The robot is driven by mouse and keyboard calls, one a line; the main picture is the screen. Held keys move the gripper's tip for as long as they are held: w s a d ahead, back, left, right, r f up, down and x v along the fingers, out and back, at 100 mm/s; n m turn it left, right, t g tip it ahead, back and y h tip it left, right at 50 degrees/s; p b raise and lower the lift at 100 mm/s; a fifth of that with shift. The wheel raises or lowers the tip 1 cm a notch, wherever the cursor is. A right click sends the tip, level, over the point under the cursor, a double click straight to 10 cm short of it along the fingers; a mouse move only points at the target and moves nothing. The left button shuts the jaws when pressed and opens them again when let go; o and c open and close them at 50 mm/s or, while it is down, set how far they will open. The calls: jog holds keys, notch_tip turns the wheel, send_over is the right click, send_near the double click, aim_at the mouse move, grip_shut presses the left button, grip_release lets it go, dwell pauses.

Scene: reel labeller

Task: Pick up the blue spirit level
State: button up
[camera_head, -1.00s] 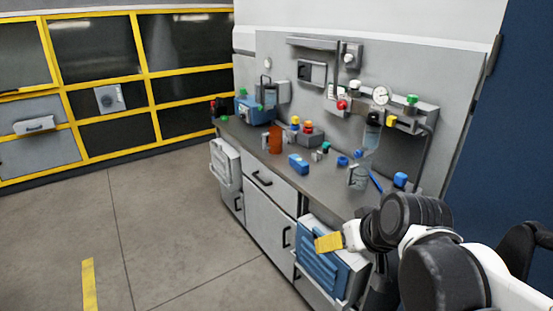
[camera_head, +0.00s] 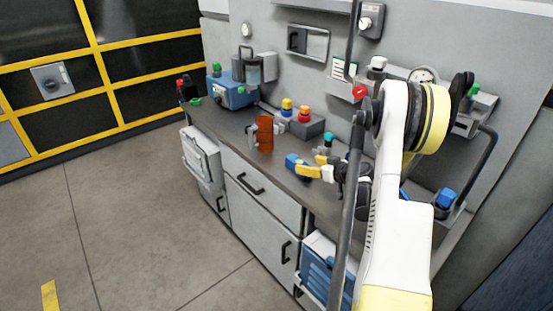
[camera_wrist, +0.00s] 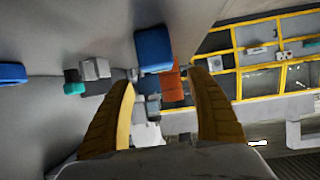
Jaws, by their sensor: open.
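The blue spirit level (camera_head: 291,160) appears as a short blue block lying on the grey counter (camera_head: 222,128), near its front edge. In the wrist view the blue block (camera_wrist: 153,50) shows just beyond the fingertips, toward the left finger. My gripper (camera_head: 312,166) has yellow fingers and is open, just right of the block in the head view. In the wrist view my gripper (camera_wrist: 163,80) has nothing between its fingers. The fingers partly cover the block's right end in the head view. I cannot tell whether they touch it.
An orange-brown mug (camera_head: 264,134) stands beyond the level. A grey box with coloured knobs (camera_head: 306,124) is behind it against the wall panel. A blue machine (camera_head: 232,92) stands at the counter's far end. My arm hides much of the counter's right side.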

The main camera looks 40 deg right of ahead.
aim_at(293, 161)
jog(key=shift+x, duration=0.75)
jog(key=b+x, duration=0.3)
jog(key=x, duration=0.6)
jog(key=shift+f+b, duration=0.1)
jog(key=shift+b, duration=0.25)
jog(key=shift+c, duration=0.5)
grip_shut()
